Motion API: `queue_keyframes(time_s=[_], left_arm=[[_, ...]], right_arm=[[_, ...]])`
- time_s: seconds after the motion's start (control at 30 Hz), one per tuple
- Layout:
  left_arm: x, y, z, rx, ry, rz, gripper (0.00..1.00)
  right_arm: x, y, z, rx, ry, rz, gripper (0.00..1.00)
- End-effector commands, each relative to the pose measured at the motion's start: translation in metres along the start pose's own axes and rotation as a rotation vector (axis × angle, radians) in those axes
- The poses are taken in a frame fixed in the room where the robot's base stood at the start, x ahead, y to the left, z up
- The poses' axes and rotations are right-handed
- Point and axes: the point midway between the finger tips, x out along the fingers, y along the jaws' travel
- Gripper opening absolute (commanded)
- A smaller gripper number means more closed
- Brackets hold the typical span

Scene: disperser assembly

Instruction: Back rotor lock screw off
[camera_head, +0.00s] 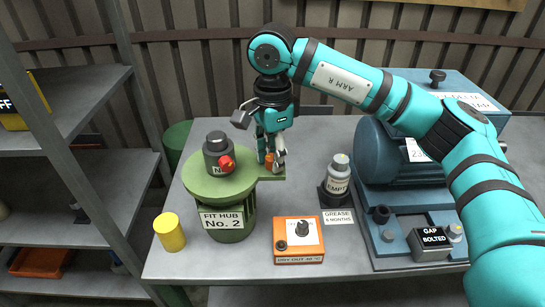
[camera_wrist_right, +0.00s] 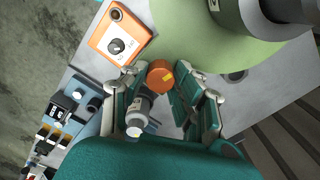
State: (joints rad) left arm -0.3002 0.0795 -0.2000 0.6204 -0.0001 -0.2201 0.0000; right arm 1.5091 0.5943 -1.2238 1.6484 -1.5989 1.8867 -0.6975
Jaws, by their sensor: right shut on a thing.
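My right gripper (camera_head: 271,158) hangs down at the right edge of the green stand marked FIT HUB No. 2 (camera_head: 229,220). Its fingers are shut on a small orange knob (camera_head: 269,161), also between the fingertips in the right wrist view (camera_wrist_right: 160,74). I take it for the lock screw, but cannot be sure. Its lower end is hidden, so I cannot tell whether it touches the stand's green tab. A dark grey rotor hub (camera_head: 215,147) sits on the stand, with a red knob (camera_head: 228,163) sticking out of its side. My left gripper is not in view.
An orange control box (camera_head: 297,244) stands in front, a grey bottle (camera_head: 338,172) in a dark holder to the right. A blue motor unit (camera_head: 377,155) fills the right side. A yellow cylinder (camera_head: 168,232) stands left of the stand. Shelves (camera_head: 85,190) border the left.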

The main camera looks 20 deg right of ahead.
Motion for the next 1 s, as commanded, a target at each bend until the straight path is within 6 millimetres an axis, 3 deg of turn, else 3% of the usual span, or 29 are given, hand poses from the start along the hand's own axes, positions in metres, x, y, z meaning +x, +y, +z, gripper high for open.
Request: queue_keyframes(time_s=[0.43,0.47,0.6,0.87,1.0], left_arm=[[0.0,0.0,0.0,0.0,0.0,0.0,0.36],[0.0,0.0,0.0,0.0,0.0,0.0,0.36],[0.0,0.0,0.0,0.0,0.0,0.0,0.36],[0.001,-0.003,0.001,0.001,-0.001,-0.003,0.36],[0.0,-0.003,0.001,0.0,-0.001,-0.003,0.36]], right_arm=[[-0.003,-0.001,0.0,-0.005,-0.002,-0.007,0.0],[-0.003,-0.001,0.0,-0.005,-0.002,-0.007,0.32],[-0.002,-0.001,0.0,-0.005,-0.001,-0.005,0.5],[-0.002,-0.001,0.0,-0.006,-0.001,-0.002,0.51],[-0.011,-0.001,0.0,-0.006,-0.001,-0.003,0.51]])
